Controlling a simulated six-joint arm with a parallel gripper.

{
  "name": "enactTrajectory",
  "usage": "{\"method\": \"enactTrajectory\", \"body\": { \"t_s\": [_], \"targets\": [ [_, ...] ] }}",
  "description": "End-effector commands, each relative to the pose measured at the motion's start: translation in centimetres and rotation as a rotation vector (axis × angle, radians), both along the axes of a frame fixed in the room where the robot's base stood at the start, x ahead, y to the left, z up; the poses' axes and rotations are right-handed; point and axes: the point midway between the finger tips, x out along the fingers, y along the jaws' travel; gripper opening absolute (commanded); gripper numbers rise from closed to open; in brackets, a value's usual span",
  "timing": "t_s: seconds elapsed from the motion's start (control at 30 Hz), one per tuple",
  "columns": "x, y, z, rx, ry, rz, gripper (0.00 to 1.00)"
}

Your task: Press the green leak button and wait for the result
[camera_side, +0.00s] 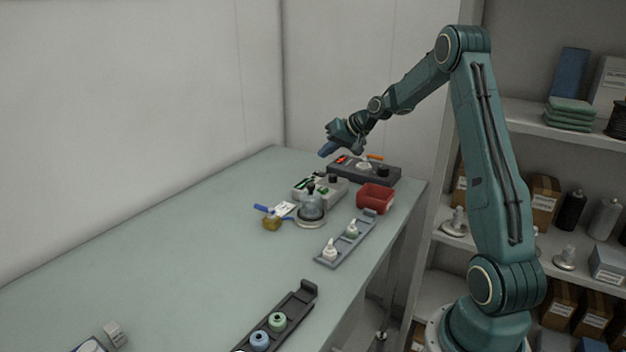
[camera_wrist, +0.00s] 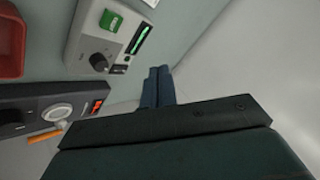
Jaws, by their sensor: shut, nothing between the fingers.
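The green button (camera_wrist: 111,20) sits on top of a light grey tester box (camera_wrist: 82,38) in the wrist view. Beside it are a black knob (camera_wrist: 99,62) and a lit green bar display (camera_wrist: 139,39). The same grey box (camera_side: 332,195) stands near the far end of the table in the side view, where the button is too small to make out surely. My gripper (camera_side: 325,151) is in the air above the far end of the table, apart from the box. Its blue fingers (camera_wrist: 159,72) are together and empty, to the side of the box.
A dark box (camera_side: 375,175) with a red lit display (camera_wrist: 97,106) and an orange stick (camera_wrist: 46,136) stands behind the grey box.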

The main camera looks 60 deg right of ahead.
Motion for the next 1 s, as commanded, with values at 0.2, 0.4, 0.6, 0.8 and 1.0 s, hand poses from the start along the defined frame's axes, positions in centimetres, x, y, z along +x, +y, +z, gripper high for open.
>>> {"method": "enactTrajectory", "body": {
  "t_s": [0.2, 0.4, 0.6, 0.8, 1.0],
  "targets": [
    [0.0, 0.0, -1.0, 0.002, 0.002, 0.0, 0.0],
    [0.0, 0.0, -2.7, 0.003, 0.004, 0.0, 0.0],
    [0.0, 0.0, -4.8, 0.003, 0.002, 0.0, 0.0],
    [0.0, 0.1, -6.8, 0.003, 0.002, 0.0, 0.0],
    [0.0, 0.0, -8.2, 0.001, 0.001, 0.0, 0.0]
  ]
}}
